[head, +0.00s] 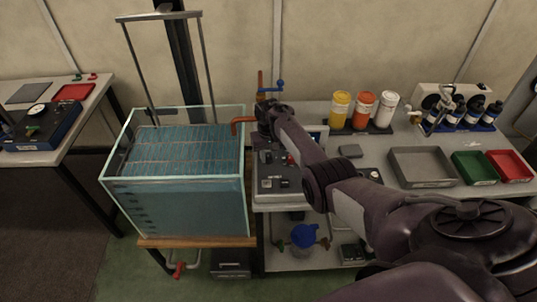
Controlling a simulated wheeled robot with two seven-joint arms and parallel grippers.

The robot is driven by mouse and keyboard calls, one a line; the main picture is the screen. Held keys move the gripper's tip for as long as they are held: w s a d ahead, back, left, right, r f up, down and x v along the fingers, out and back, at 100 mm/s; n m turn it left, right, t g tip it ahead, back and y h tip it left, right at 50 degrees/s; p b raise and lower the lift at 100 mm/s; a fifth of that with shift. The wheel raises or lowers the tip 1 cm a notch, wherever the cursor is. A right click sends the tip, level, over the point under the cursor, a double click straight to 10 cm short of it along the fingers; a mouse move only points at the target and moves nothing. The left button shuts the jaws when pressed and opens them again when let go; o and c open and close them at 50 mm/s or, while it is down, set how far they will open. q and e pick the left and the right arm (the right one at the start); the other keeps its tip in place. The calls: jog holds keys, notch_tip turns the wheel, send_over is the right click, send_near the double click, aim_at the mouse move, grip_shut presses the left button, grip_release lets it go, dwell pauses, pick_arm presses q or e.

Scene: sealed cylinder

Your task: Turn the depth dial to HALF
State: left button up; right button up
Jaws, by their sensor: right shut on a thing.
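The control box (275,184) stands at the left end of the right-hand bench, beside the water tank. Its sloped face carries labels and small controls too small to read. My right arm comes in from the lower right and reaches over the box. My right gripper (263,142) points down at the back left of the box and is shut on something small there. The fingertips and what they hold are too dark and small to make out. I cannot pick out the depth dial or its setting. My left gripper is not in view.
The glass tank (172,205) of blue water, with a tall metal frame, stands left of the box. Yellow, orange and white bottles (364,108), a grey tray (421,168), green tray (473,168) and red tray (510,166) occupy the bench to the right.

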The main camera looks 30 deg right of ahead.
aim_at(268, 157)
jog(key=n, duration=0.4)
jog(key=shift+n, duration=2.3)
jog(key=o, duration=1)
notch_tip(268, 157, up, 8)
jog(key=shift+f+p, duration=0.1)
jog(key=shift+p, duration=0.25)
